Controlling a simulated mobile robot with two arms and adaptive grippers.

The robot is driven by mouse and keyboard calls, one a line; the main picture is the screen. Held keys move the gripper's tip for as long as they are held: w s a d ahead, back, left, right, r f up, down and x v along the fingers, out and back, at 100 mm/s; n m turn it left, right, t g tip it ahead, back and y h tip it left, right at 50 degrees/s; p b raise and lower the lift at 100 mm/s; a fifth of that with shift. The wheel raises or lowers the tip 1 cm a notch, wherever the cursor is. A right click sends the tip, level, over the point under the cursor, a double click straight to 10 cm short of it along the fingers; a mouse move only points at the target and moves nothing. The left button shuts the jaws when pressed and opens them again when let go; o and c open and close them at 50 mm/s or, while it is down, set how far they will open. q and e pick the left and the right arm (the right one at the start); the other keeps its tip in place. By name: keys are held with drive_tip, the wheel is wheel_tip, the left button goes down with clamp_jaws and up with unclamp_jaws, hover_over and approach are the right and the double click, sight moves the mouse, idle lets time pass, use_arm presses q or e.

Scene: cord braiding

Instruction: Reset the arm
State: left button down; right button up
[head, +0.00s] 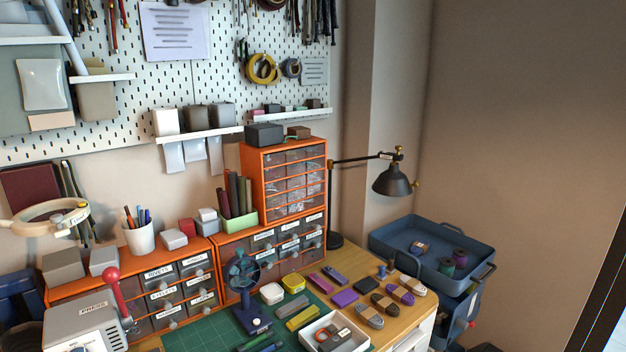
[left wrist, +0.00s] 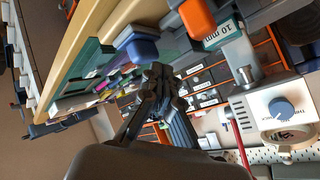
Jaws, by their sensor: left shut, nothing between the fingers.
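My left gripper (left wrist: 160,82) shows in the left wrist view, dark, with its fingers shut and nothing between them. It is in the air, with the workbench and drawer units tilted behind it. Neither gripper shows in the head view, and my right gripper is in no view.
A grey press (head: 78,322) with a red-knobbed lever stands front left. A green mat (head: 195,335) carries a blue fan-like device (head: 246,290) and a white tray (head: 334,335). Orange drawer units (head: 285,180) line the back. A black lamp (head: 393,181) overhangs near a blue cart (head: 432,243).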

use_arm(q)
drive_tip(key=s+d+f+n+g+h, duration=0.15)
drive_tip(key=s+d+g, duration=0.25)
drive_tip(key=s, duration=0.5)
drive_tip(key=s+d+n+g+h, duration=0.2)
drive_tip(key=s+d+g, duration=0.1)
drive_tip(key=s, duration=0.5)
wheel_tip(320, 180, down, 25)
drive_tip(key=g, duration=0.1)
drive_tip(key=s+a+f+g, duration=0.1)
drive_tip(key=s+a+f, duration=0.2)
drive_tip(key=s+f, duration=1.4)
drive_tip(key=shift+s+f, duration=0.3)
drive_tip(key=shift+s, duration=0.15)
drive_tip(key=shift+y, duration=0.25)
